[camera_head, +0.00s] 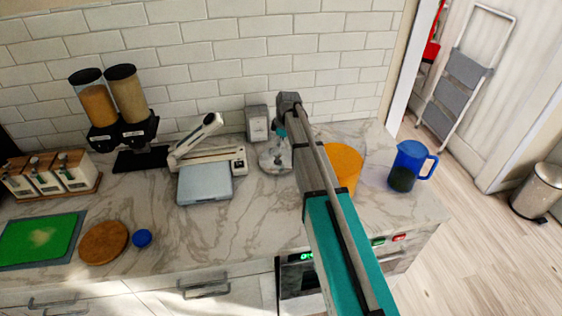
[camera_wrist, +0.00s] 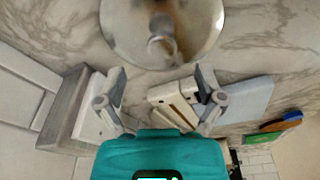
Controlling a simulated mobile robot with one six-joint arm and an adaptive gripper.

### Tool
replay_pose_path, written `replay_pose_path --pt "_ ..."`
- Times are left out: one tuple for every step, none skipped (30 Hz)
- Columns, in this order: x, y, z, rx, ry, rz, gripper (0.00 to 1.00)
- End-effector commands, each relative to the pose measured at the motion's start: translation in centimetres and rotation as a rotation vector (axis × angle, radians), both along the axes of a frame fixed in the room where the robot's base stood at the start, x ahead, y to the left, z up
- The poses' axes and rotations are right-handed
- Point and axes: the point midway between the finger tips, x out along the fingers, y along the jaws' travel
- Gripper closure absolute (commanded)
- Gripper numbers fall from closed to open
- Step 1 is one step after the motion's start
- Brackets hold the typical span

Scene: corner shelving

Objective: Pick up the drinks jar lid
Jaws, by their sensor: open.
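The drinks jar lid appears to be the round, shiny, greyish disc (camera_wrist: 180,50) with a central knob at the top of the wrist view. In the head view it seems to be the glassy round shape (camera_head: 270,160) on the counter, partly hidden by my arm. I cannot tell whether anything lies under it. My gripper (camera_wrist: 160,82) is open and empty, its two fingers spread just short of the lid's near edge in the wrist picture. In the head view my gripper (camera_head: 281,134) hangs over the lid, mostly hidden behind my own wrist.
A grey box-like dispenser (camera_head: 257,124) stands close behind the lid. A flat scale-like device (camera_head: 206,184) lies to the left. An orange round object (camera_head: 347,164) and a blue pitcher (camera_head: 408,166) stand to the right. The counter front (camera_head: 240,230) is clear.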

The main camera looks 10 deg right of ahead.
Motion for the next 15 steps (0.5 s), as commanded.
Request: replay_pose_path --pt "0.0 0.0 0.0 0.000 0.000 0.000 0.13" --pt "0.0 0.0 -0.1 0.000 0.000 0.000 0.13" --pt "0.0 0.0 -0.1 0.000 0.000 0.000 0.13" --pt "0.0 0.0 -0.2 0.000 0.000 0.000 0.13" --pt "0.0 0.1 -0.3 0.000 0.000 0.000 0.13" --pt "0.0 0.1 -0.5 0.000 0.000 0.000 0.13" --pt "0.0 0.1 -0.6 0.000 0.000 0.001 0.13" --pt "0.0 0.2 -0.8 0.000 0.000 0.001 0.13" --pt "0.0 0.2 -1.1 0.000 0.000 0.001 0.13" --pt "0.0 0.3 -1.3 0.000 0.000 0.001 0.13" --pt "0.0 0.3 -1.5 0.000 0.000 0.001 0.13" --pt "0.0 0.4 -1.8 0.000 0.000 0.001 0.13" --pt "0.0 0.4 -2.1 0.000 0.000 0.001 0.13" --pt "0.1 0.5 -2.3 0.000 0.000 0.001 0.13" --pt "0.1 0.6 -2.7 0.000 0.000 0.001 0.13"
